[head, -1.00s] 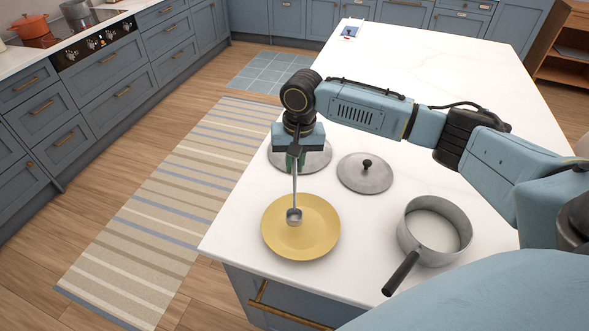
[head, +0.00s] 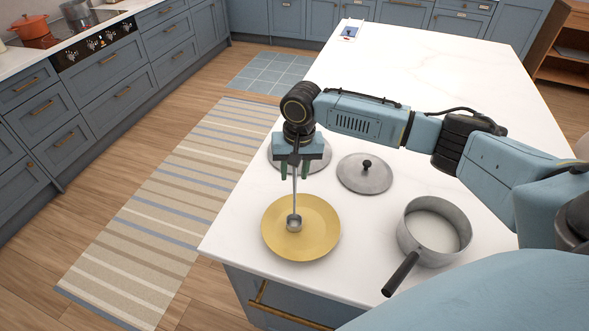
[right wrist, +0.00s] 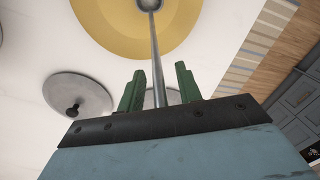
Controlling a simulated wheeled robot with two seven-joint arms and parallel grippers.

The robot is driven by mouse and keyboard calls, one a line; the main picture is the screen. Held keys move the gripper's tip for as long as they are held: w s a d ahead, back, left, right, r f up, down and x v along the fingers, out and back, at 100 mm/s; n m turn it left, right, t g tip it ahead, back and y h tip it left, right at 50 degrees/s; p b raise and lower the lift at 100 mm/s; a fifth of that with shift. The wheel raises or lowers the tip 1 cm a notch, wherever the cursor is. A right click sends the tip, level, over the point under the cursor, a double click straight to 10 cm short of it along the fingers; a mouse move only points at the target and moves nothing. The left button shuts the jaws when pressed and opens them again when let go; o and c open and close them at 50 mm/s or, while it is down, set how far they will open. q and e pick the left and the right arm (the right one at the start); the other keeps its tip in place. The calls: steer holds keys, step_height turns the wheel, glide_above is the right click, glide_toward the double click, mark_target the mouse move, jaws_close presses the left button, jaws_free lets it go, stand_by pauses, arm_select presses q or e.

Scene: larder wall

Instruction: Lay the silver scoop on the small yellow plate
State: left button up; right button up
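The silver scoop (head: 294,222) has its small round bowl over the middle of the yellow plate (head: 322,241), apparently resting on it. Its long thin handle rises steeply toward my right gripper (head: 295,175). In the right wrist view the green fingers (right wrist: 158,75) stand apart, with the scoop handle (right wrist: 157,58) passing between them and a gap on each side. Whether the handle leans on the gripper's palm is hidden. The plate (right wrist: 115,28) shows beyond the fingertips. My left gripper is not in view.
A grey lid with a black knob (head: 365,173) lies right of the gripper. Another grey disc (head: 318,161) lies partly hidden behind the gripper. A saucepan (head: 434,230) stands right of the plate, handle toward the front. The far white worktop (head: 430,80) is mostly clear.

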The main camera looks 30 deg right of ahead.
step_height(320, 180, up, 12)
steer(key=shift+s+d+r, duration=0.2)
steer(key=shift+s+d, duration=0.05)
steer(key=shift+d, duration=0.15)
